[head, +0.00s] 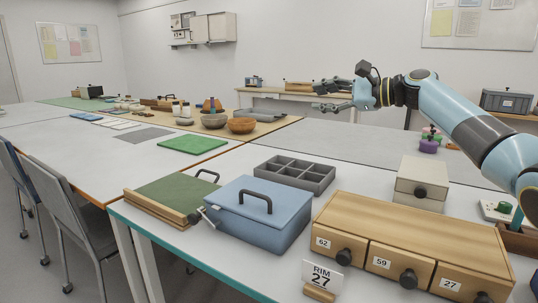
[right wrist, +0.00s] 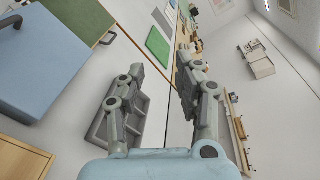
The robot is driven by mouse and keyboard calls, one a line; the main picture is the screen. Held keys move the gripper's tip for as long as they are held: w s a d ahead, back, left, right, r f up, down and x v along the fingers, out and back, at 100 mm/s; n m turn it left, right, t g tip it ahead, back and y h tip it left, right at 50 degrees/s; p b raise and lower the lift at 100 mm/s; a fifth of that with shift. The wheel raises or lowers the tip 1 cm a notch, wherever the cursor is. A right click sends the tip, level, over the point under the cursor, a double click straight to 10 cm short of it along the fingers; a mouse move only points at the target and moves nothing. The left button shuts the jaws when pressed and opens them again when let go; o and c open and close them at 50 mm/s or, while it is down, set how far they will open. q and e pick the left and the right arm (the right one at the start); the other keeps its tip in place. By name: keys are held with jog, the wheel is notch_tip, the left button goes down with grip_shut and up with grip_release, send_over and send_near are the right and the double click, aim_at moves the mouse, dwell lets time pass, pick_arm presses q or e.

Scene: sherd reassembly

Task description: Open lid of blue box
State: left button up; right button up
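The blue box (head: 258,215) stands on the near white table in the head view, with its lid shut. A dark arched handle (head: 256,197) sits on top of the lid, and a metal latch (head: 208,215) shows at its left side. Part of the box's lid (right wrist: 45,60) also shows at the left of the right wrist view. My right gripper (head: 318,97) is open and empty, held in the air above and behind the box, well apart from it. Its two spread fingers also show in the right wrist view (right wrist: 158,85). My left gripper is not in view.
A wooden drawer unit (head: 420,230) stands right of the box, with a RIM 27 card (head: 320,277) in front. A grey divided tray (head: 295,173) lies behind the box, and a green board (head: 165,197) lies left. A small beige drawer box (head: 422,182) stands behind the drawers.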

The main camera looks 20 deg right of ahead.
jog(key=s+a+f+n+t+y+b, duration=0.1)
jog(key=s+a+f+n+b, duration=0.4)
jog(key=n, duration=0.3)
jog(key=s+a+f+n+t+b, duration=0.1)
jog(key=s+a+f+n+b, duration=0.25)
jog(key=f+n, duration=0.35)
jog(key=x, duration=1)
jog(key=shift+a+f+g+p, duration=0.3)
jog(key=shift+a+f+p, duration=0.15)
jog(key=shift+a+f, duration=0.15)
grip_shut()
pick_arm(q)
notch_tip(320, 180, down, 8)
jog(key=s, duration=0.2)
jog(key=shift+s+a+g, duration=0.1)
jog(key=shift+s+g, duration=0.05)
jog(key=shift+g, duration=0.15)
pick_arm(e)
jog(key=c, duration=0.6)
grip_release()
